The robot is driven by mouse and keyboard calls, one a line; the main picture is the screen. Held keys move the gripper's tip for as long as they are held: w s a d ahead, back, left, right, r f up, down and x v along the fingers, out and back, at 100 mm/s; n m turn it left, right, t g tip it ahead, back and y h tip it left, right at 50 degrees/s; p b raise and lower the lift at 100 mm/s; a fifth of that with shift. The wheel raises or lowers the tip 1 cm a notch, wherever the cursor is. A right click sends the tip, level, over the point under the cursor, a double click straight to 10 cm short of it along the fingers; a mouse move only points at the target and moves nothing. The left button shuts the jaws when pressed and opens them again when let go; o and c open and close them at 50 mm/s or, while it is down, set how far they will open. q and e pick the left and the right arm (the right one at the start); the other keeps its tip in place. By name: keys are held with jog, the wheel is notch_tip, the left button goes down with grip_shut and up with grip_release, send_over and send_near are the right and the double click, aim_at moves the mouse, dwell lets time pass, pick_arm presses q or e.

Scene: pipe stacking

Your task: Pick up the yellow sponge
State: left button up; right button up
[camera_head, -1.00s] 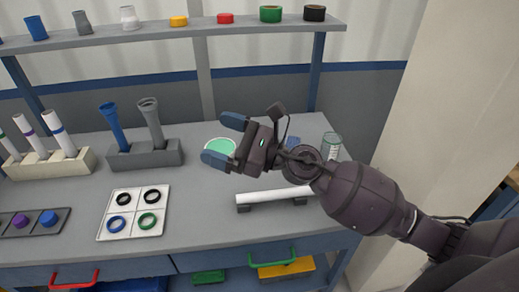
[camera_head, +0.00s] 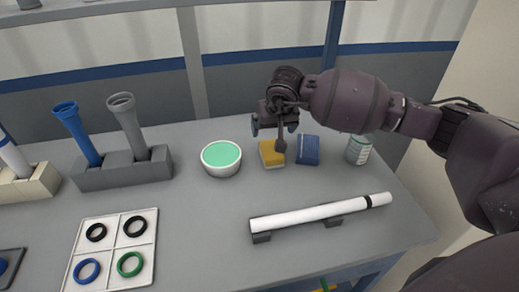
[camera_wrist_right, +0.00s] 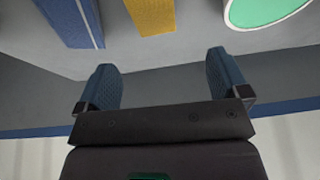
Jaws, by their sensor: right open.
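The yellow sponge (camera_head: 268,157) lies on the grey table between the bowl and a blue block, partly covered by my right gripper. My right gripper (camera_head: 274,128) points downward over the sponge in the head view. In the right wrist view the gripper (camera_wrist_right: 162,78) has its two blue fingers spread with nothing between them. The sponge (camera_wrist_right: 152,15) shows at the top edge of that view, ahead of the fingers and apart from them. My left gripper is not in view.
A blue block (camera_head: 308,150) sits close to the sponge's right, with a glass jar (camera_head: 358,150) beyond it. A white bowl with green contents (camera_head: 221,158) stands to the left. A white pipe (camera_head: 320,212) lies on supports in front. The table between is clear.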

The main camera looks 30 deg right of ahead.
aim_at(269, 144)
jog(key=shift+w+d+f, duration=0.25)
jog(key=shift+w+f, duration=0.05)
jog(key=shift+f, duration=0.15)
jog(key=shift+w+f, duration=0.1)
jog(key=shift+w, duration=0.05)
jog(key=shift+f, duration=0.25)
jog(key=b+x, duration=0.1)
jog(key=x, duration=0.3)
jog(key=shift+d+f, duration=0.1)
jog(key=shift+f, duration=0.1)
jog(key=shift+w+f, duration=0.1)
jog(key=shift+f, duration=0.2)
jog(key=b+x, duration=0.1)
jog(key=x, duration=0.3)
jog(key=shift+d+f, duration=0.1)
jog(key=shift+f, duration=0.3)
jog(key=shift+r, duration=0.1)
jog(key=shift+c, duration=0.6)
jog(key=c, duration=0.7)
jog(key=shift+c, duration=0.8)
jog(key=shift+w+r, duration=0.1)
jog(key=shift+r, duration=0.4)
pick_arm(q)
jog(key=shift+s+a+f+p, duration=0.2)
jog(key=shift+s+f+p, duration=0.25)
jog(key=shift+p, duration=0.65)
pick_arm(e)
notch_tip(269, 144, up, 19)
jog(key=shift+r, duration=0.1)
